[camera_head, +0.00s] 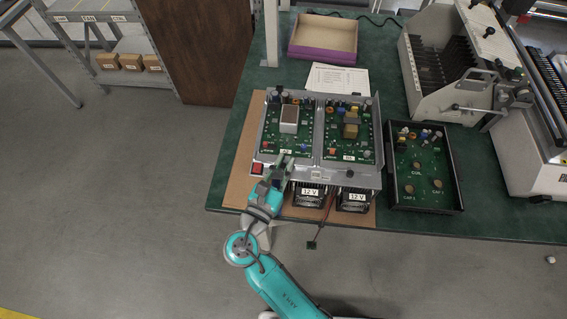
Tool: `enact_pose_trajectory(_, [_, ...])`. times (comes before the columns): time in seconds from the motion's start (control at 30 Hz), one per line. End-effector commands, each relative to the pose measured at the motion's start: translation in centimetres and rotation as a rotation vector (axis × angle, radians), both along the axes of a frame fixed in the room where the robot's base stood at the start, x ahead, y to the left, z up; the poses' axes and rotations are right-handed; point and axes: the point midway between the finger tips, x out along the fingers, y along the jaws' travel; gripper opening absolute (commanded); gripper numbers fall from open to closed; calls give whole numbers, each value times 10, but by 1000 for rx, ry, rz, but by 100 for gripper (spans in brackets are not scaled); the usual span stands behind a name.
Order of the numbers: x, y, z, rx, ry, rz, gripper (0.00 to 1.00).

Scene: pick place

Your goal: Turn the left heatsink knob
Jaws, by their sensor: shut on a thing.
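My gripper (284,161) is shut at the front edge of the left green circuit board (272,143). It is closed on a small part hidden between the fingers; I cannot tell whether this is the left heatsink knob. The board sits in a grey metal frame (370,181) beside a second green board (334,155). A left black unit marked 12 V (309,204) and a right one marked 12 V (353,206) stand at the front of the frame. My gripper is to the left of and behind the left unit.
A red switch (257,168) is just left of my gripper. A black tray with a board (424,203) stands to the right, and a grey machine (444,65) behind it. A purple-sided box (322,56) and a paper sheet (338,78) lie at the back.

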Motion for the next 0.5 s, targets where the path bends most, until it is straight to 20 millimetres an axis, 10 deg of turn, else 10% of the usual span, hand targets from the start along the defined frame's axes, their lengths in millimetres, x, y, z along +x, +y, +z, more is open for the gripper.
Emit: enact_pose_trajectory(0.5, [0,-3,-1,0,1,381,0])
